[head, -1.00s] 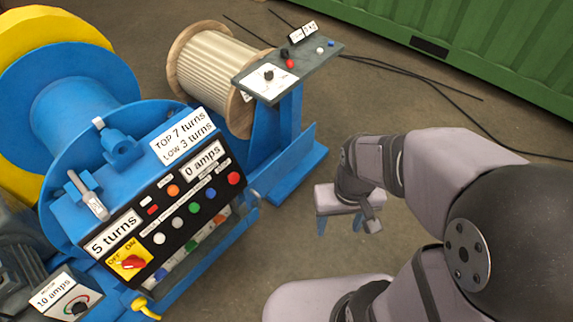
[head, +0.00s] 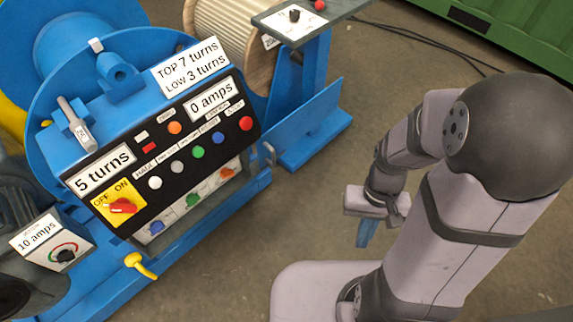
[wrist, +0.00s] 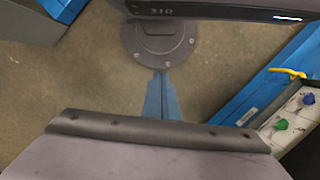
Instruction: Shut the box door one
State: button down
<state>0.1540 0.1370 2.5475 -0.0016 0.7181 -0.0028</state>
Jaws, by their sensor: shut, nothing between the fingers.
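The blue control box (head: 95,142) with a black button panel stands left of centre in the head view. Below the buttons is a pale strip (head: 172,219) with blue, green and orange knobs. I cannot tell which part is door one or how far open it is. The strip's end also shows at the right of the wrist view (wrist: 283,121). My gripper (head: 366,244) points down over the floor, right of the box and apart from it. Its blue fingers (wrist: 160,75) are together and empty in the wrist view.
A grey stand (head: 302,22) on a blue frame and a wooden spool (head: 225,25) stand behind the box. A yellow lever (head: 140,265) juts from its lower front. A small "10 amps" box (head: 45,238) is at left. Bare floor separates my gripper and the control box.

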notch_tip(320, 180, down, 16)
jog(key=d+m+g+b, duration=0.1)
jog(key=d+b, duration=0.1)
jog(key=b, duration=0.8)
jog(key=w+a+f+m+t+y+b, duration=0.1)
jog(key=w+f+m+y+b, duration=0.1)
jog(key=w+f+b, duration=0.55)
jog(key=w+a+f+m+y+b, duration=0.1)
jog(key=w+f+m+y+b, duration=0.2)
jog(key=f, duration=0.8)
jog(key=w+f+m+t+y+b, duration=0.1)
jog(key=w+f+m+y+b, duration=0.1)
jog(key=w+f+b, duration=0.6)
jog(key=w+a+r+t+y+p, duration=0.1)
jog(key=w+r+t+y, duration=0.15)
jog(key=w, duration=0.45)
jog(key=w+a+r+t+y+p, duration=0.1)
jog(key=w+a+r+y, duration=0.1)
jog(key=w+r, duration=0.35)
jog(key=w+a+r+n+t+y, duration=0.1)
jog(key=w+r+n+y, duration=0.1)
jog(key=r, duration=0.6)
jog(key=w+a+r+n+t+y, duration=0.1)
jog(key=w+r+n+y, duration=0.2)
jog(key=r, duration=0.5)
jog(key=w+n, duration=0.1)
jog(key=n, duration=0.1)
jog(key=shift+r+n+y, duration=0.15)
jog(key=shift+n+y, duration=0.15)
jog(key=shift+y, duration=0.05)
